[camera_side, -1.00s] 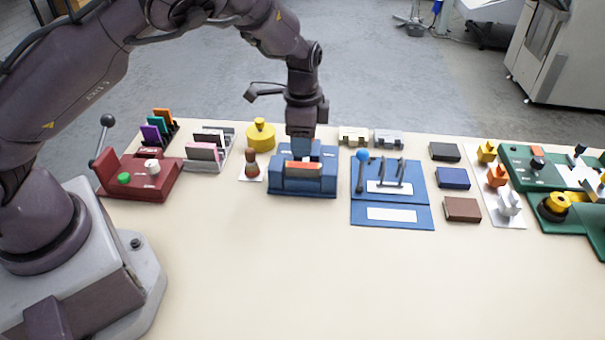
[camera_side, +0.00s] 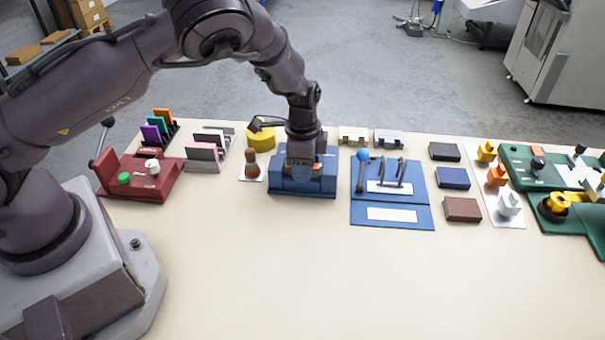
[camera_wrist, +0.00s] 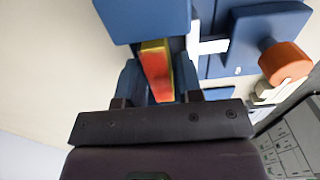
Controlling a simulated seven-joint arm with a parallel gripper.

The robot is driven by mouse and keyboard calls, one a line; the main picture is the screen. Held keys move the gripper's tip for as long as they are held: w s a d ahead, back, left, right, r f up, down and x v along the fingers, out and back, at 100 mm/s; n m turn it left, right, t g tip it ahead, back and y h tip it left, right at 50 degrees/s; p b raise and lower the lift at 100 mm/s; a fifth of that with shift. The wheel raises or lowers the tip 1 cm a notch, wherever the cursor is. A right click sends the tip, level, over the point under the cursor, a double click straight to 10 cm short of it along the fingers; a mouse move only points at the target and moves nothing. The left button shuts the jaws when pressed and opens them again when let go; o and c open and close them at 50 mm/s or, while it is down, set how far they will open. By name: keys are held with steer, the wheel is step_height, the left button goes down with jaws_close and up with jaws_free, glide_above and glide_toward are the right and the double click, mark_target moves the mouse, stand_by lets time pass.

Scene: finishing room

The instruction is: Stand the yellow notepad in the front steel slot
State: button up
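The blue machine (camera_side: 318,187) stands at the middle back of the table. My gripper (camera_wrist: 161,85) is down at it, with its blue fingers on both sides of a pad (camera_wrist: 157,72) that shows yellow at its top end and red-orange along its face. I cannot tell whether the fingers press on the pad.
A red lever machine (camera_side: 140,180) and a dark rack with coloured slabs (camera_side: 158,128) stand at the left. A brown stamp (camera_side: 252,166) and yellow drum (camera_side: 262,140) stand between rack and machine. A blue lever board (camera_side: 392,195) is at right. The front table is clear.

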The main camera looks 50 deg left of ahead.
jaws_close()
steer(key=shift+r, duration=3.75)
steer(key=shift+r, duration=0.15)
step_height(320, 180, up, 5)
steer(key=s+a, duration=0.3)
steer(key=a, duration=1)
steer(key=s+a, duration=0.3)
steer(key=a, duration=1.1)
steer(key=shift+s+a+f, duration=0.1)
steer(key=shift+s+f, duration=0.05)
steer(key=shift+f, duration=2.8)
steer(key=shift+s+a+f, duration=0.1)
steer(key=shift+f, duration=2.85)
